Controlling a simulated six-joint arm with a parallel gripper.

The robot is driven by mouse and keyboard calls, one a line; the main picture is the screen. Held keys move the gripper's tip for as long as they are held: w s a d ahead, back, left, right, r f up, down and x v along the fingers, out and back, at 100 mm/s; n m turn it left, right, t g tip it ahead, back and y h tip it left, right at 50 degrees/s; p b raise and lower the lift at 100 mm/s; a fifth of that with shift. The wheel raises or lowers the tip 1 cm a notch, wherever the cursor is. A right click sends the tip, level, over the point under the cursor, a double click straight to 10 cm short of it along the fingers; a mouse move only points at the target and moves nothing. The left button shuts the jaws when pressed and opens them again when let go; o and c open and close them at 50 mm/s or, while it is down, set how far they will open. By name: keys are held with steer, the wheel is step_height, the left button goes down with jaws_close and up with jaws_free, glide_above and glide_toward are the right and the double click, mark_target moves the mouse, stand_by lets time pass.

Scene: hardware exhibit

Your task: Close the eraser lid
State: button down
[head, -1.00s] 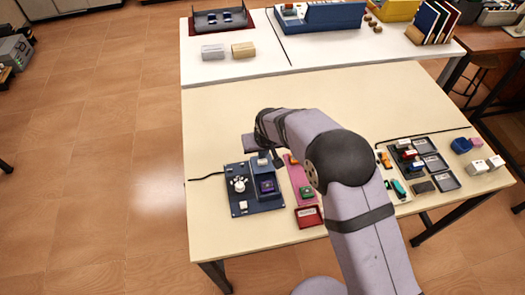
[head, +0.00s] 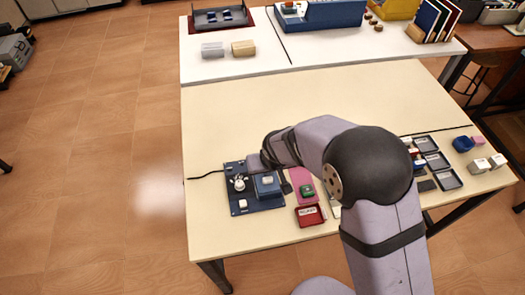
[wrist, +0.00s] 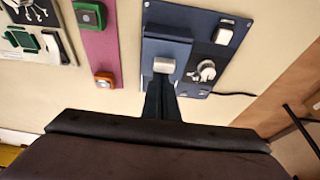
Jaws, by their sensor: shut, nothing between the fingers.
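The eraser is a dark blue panel (head: 240,203), also in the wrist view (wrist: 228,20). Its blue lid (head: 267,188) lies down over the square compartment, hiding what is inside. In the wrist view the lid (wrist: 166,45) has a pale grip block (wrist: 166,66) on top. I cannot tell whether the lid is fully seated. My gripper (wrist: 161,88) is shut and empty, its fingertips right by the grip block; I cannot tell if they touch. In the head view my arm's end hovers over the panel's far edge and the fingertips are not clear.
On the panel are a white knob (head: 239,184) and a white switch (head: 243,203). A pink strip with a green button (head: 307,191) and a red tray (head: 309,215) stand to the right. Grey trays (head: 447,179) lie further right. The table's far left is clear.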

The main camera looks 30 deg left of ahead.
steer(key=shift+s+d+f, duration=0.25)
steer(key=shift+d, duration=0.05)
steer(key=w+a, duration=0.3)
steer(key=shift+r, duration=0.15)
steer(key=shift+w+a+r, duration=0.1)
steer(key=shift+a+r, duration=0.05)
steer(key=shift+r, duration=0.2)
steer(key=b+v, duration=0.2)
steer(key=v, duration=0.7)
steer(key=shift+r+b, duration=0.25)
steer(key=shift+b, duration=0.05)
